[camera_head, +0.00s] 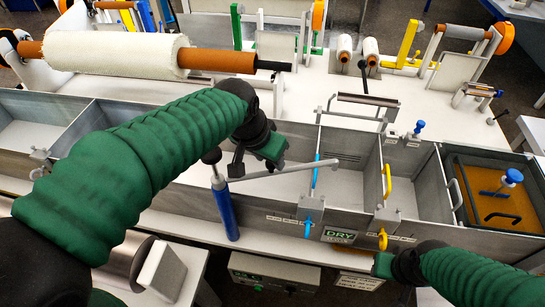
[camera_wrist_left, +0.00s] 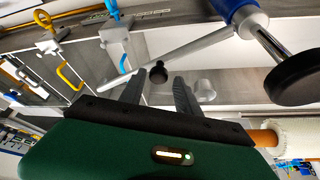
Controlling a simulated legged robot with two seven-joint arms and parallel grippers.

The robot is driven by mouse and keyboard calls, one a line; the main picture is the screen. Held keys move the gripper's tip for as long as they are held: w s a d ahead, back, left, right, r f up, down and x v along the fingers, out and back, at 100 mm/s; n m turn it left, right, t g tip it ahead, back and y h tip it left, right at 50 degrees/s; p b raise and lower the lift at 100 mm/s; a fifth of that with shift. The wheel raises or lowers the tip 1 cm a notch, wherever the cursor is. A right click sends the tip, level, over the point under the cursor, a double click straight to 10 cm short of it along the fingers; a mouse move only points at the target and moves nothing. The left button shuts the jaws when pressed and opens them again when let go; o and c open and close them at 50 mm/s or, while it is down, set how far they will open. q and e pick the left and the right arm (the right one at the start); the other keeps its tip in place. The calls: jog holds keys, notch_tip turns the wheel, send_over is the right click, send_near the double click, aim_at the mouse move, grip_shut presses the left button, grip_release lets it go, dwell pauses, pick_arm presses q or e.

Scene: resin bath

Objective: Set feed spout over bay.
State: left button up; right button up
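The feed spout (camera_head: 290,171) is a long pale arm on a blue post (camera_head: 225,210) at the front of the trough, with a black knob (camera_head: 211,156) on top. In the head view, its tip overlaps the bay (camera_head: 340,190) between the blue and yellow handles. The spout (camera_wrist_left: 185,55) runs diagonally past the fingers in the left wrist view. My left gripper (camera_head: 245,165) hovers by the spout's post end; its fingers (camera_wrist_left: 160,88) are apart with nothing visibly held. Contact with the spout is unclear. My right gripper (camera_head: 384,265) is at lower right, fingers indistinct.
The grey trough has several walled bays; an amber resin bath (camera_head: 490,195) is at right. A blue handle (camera_head: 308,228) and yellow handle (camera_head: 383,240) stick out in front, near a DRY sign (camera_head: 339,236). A white fabric roll (camera_head: 115,53) lies behind.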

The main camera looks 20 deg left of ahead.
pick_arm(q)
jog(key=shift+o, duration=0.4)
jog(key=shift+s, duration=0.15)
jog(key=shift+a+f, duration=0.1)
jog(key=shift+a, duration=0.05)
jog(key=shift+r, duration=0.2)
jog(key=v, duration=1.6)
jog(key=shift+r, duration=0.2)
pick_arm(e)
jog(key=shift+s+a+r, duration=0.1)
jog(key=shift+a+r, duration=0.05)
jog(key=shift+r, duration=0.05)
